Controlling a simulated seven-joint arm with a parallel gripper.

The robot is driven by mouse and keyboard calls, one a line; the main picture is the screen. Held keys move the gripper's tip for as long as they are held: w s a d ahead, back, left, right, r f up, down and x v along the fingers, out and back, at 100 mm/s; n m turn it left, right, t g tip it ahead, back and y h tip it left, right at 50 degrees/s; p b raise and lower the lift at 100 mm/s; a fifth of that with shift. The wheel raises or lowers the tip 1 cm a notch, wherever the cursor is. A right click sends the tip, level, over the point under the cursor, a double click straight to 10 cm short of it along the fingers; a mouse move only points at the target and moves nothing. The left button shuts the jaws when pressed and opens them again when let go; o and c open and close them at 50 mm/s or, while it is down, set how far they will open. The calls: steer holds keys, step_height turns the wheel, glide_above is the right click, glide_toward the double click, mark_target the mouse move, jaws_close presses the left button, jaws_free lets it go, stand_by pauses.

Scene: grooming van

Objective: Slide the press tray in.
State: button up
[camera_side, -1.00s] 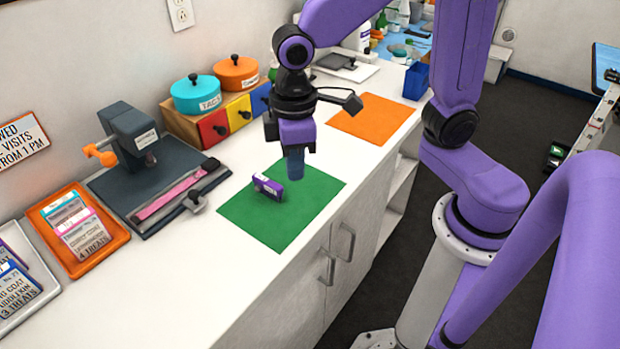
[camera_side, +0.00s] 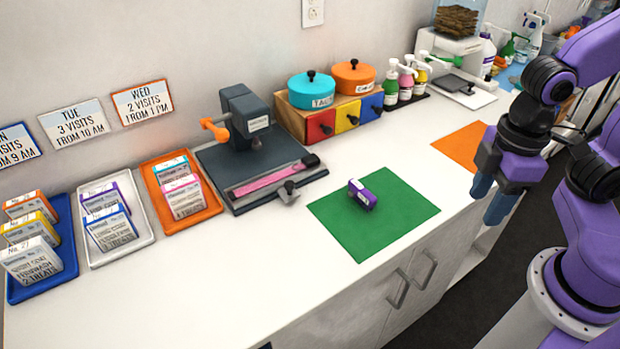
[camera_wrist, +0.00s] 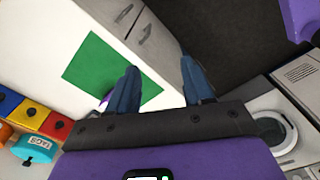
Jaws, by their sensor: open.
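The dark grey press (camera_side: 243,118) with an orange lever stands on a dark base against the wall in the side view. Its tray (camera_side: 262,184) lies at the front of that base, with a pink strip along it and a metal knob (camera_side: 288,191) at its front right. I cannot tell exactly how far the tray sits in. My gripper (camera_side: 490,200) is open and empty at the right, well away from the press, near the counter's front edge. Its two blue fingers, apart, also show in the wrist view (camera_wrist: 160,75); the press is not visible there.
A small purple box (camera_side: 363,196) sits on a green mat (camera_side: 400,212) between press and gripper. Drawers (camera_side: 346,116) with two pots stand right of the press. An orange tray (camera_side: 204,213) of packets is close on its left.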

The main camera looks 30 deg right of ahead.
steer(key=w+a+r+m, duration=0.2)
steer(key=w+a+m, duration=0.35)
steer(key=w, duration=0.35)
steer(key=w+a+r+m, duration=0.2)
steer(key=w+a+m, duration=0.35)
steer(key=w, duration=0.25)
steer(key=m, duration=0.9)
glide_above(289, 182)
step_height(289, 182, down, 17)
steer(key=shift+s, duration=0.1)
steer(key=shift+c, duration=0.4)
jaws_close()
